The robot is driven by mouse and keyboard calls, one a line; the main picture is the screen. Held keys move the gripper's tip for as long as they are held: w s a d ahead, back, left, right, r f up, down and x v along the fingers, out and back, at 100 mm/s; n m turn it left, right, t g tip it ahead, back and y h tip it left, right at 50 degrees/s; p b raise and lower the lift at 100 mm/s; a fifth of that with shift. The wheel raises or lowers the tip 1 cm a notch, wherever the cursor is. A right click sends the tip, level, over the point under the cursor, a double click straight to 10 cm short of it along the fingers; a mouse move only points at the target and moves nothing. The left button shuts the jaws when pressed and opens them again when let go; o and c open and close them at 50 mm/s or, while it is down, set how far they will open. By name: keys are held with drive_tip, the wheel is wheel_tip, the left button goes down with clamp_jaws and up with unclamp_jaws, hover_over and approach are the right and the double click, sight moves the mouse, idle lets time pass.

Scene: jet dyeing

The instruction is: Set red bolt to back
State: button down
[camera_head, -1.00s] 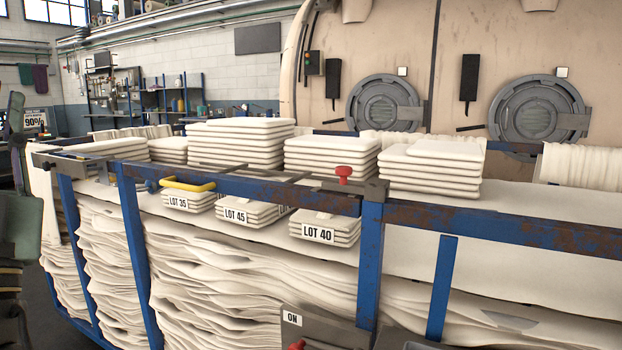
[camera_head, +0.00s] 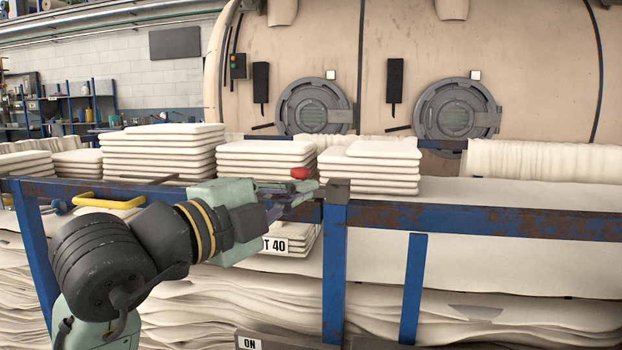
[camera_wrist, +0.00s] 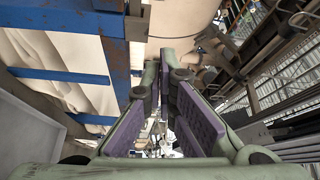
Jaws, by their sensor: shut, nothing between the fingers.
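The red bolt (camera_head: 300,173) is a red knob on the cart's blue top rail in the head view. Only its top shows; its stem is hidden behind my gripper. My gripper (camera_head: 312,188) reaches across from the left, with its fingers just in front of and below the knob. I cannot tell whether they touch it. The wrist view shows the purple-padded fingers (camera_wrist: 163,75) shut and empty; I do not make out the red knob there.
The blue cart rail (camera_head: 470,220) runs across the front. A yellow handle (camera_head: 108,202) is on its left part. Stacks of folded white cloth (camera_head: 163,155) stand behind it. A LOT 40 label (camera_head: 276,245) is partly covered by my arm. An ON plate (camera_head: 250,343) is low in front.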

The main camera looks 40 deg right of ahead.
sight(295, 173)
drive_tip(key=shift+d, duration=0.1)
drive_tip(key=f+p+x, duration=0.1)
drive_tip(key=p+x, duration=0.1)
drive_tip(key=x, duration=0.8)
drive_tip(key=shift+w+a+r+p, duration=0.15)
drive_tip(key=shift+w+a, duration=0.25)
drive_tip(key=shift+w, duration=0.2)
drive_tip(key=shift+w+a+p, duration=0.15)
drive_tip(key=shift+w+a, duration=0.3)
drive_tip(key=shift+w, duration=0.15)
drive_tip(key=shift+w+a+r+p, duration=0.15)
drive_tip(key=shift+w+a, duration=0.25)
drive_tip(key=shift+w, duration=0.25)
drive_tip(key=shift+f, duration=0.1)
drive_tip(key=w+a, duration=0.3)
drive_tip(key=shift+w, duration=0.25)
